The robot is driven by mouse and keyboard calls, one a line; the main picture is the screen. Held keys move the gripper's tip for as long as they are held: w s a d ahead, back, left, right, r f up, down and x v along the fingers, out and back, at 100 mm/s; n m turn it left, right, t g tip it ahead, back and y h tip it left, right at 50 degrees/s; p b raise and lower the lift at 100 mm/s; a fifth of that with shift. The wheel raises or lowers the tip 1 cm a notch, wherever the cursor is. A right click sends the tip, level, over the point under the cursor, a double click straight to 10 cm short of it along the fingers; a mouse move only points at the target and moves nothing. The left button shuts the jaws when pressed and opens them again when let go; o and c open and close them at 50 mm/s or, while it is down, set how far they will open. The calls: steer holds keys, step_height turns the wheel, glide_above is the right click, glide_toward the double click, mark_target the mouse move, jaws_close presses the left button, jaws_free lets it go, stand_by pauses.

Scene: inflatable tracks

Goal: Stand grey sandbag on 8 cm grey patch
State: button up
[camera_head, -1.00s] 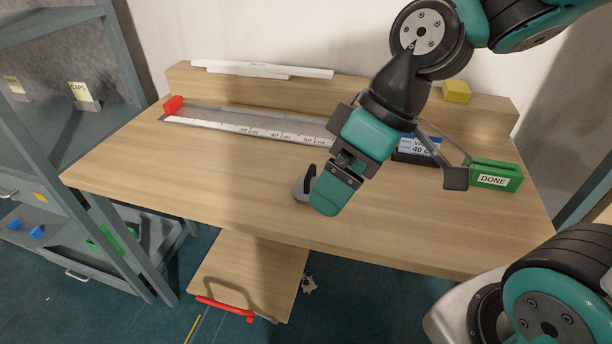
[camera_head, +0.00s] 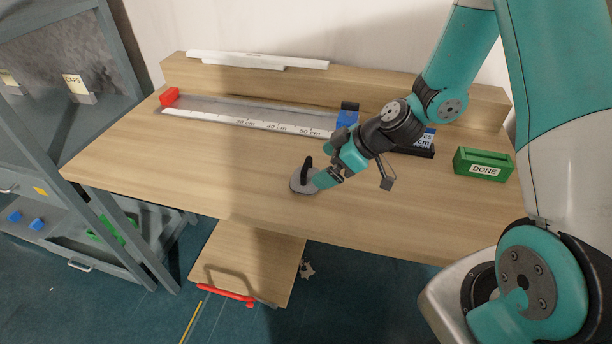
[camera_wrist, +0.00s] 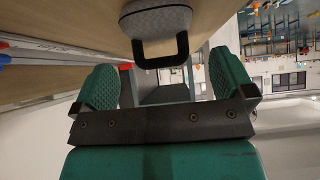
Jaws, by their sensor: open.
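The grey sandbag (camera_head: 299,187) lies on the wooden table near its front middle, with a black loop handle (camera_head: 307,166) standing up from it. It also shows in the wrist view (camera_wrist: 158,20), at the top, its handle toward my fingers. My gripper (camera_head: 322,169) is just right of the sandbag at handle height. In the wrist view my gripper (camera_wrist: 164,82) is open, its two teal fingers spread on either side of the handle's line. The handle is not pinched; I cannot tell whether it is between the fingertips. I cannot make out an 8 cm grey patch.
A grey track with a white centimetre ruler (camera_head: 245,123) runs along the table's back, a red block (camera_head: 169,96) at its left end. A blue block (camera_head: 347,118) and a dark sign (camera_head: 415,149) stand right of it. A green DONE box (camera_head: 483,164) is farther right. The front left is clear.

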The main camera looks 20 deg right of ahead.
mark_target(308, 175)
steer(key=shift+p+x, duration=0.95)
steer(key=shift+x, duration=2.65)
steer(key=shift+d+f, duration=0.1)
steer(key=shift+d, duration=0.05)
steer(key=shift+c, duration=0.5)
steer(key=c, duration=1)
